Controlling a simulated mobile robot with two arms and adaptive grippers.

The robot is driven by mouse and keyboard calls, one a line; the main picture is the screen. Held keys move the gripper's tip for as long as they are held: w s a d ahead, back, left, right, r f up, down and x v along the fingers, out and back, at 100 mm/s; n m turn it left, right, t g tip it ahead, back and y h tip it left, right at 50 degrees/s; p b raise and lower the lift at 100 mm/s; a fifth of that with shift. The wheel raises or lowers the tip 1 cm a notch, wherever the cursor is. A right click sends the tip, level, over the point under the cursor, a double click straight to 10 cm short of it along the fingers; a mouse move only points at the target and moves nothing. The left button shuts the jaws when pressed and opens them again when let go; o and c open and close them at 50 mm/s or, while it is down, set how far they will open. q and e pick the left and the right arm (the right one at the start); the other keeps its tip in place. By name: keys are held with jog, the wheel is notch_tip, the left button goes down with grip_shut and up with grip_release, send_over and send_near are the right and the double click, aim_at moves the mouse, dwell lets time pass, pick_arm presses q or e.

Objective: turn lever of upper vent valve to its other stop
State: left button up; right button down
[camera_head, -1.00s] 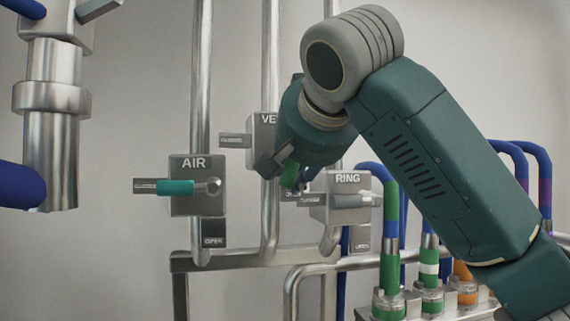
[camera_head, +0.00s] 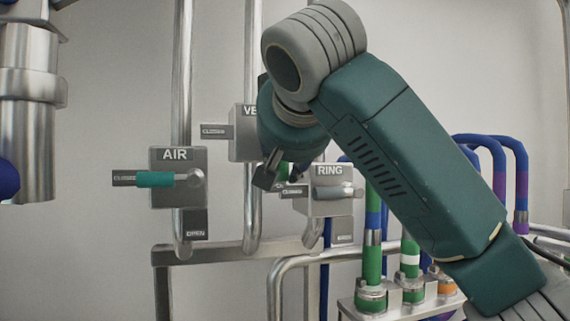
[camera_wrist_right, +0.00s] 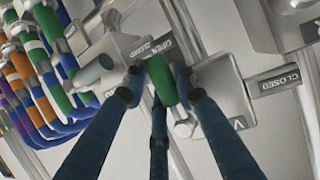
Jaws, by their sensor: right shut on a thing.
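The upper vent valve (camera_head: 240,143) is a grey box whose label shows only "VE" in the head view; my right arm hides the rest. Its CLOSED plate (camera_head: 216,131) sticks out to the left. My right gripper (camera_head: 279,177) is at the lower right of this box. In the wrist view, its dark blue fingers (camera_wrist_right: 150,92) are shut around the green lever grip (camera_wrist_right: 163,80). There the lever lies by the OPEN plate (camera_wrist_right: 165,42), away from the CLOSED plate (camera_wrist_right: 273,83). My left gripper is not in view.
The AIR valve (camera_head: 178,192) with its teal lever (camera_head: 155,179) is on the left. The RING valve (camera_head: 329,203) with a grey lever is close below and right of my gripper.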

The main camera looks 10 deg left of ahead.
jog(key=c, duration=1.3)
grip_release()
jog(key=shift+c, duration=0.2)
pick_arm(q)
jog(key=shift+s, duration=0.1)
pick_arm(e)
jog(key=v, duration=1.2)
jog(key=shift+r, duration=0.1)
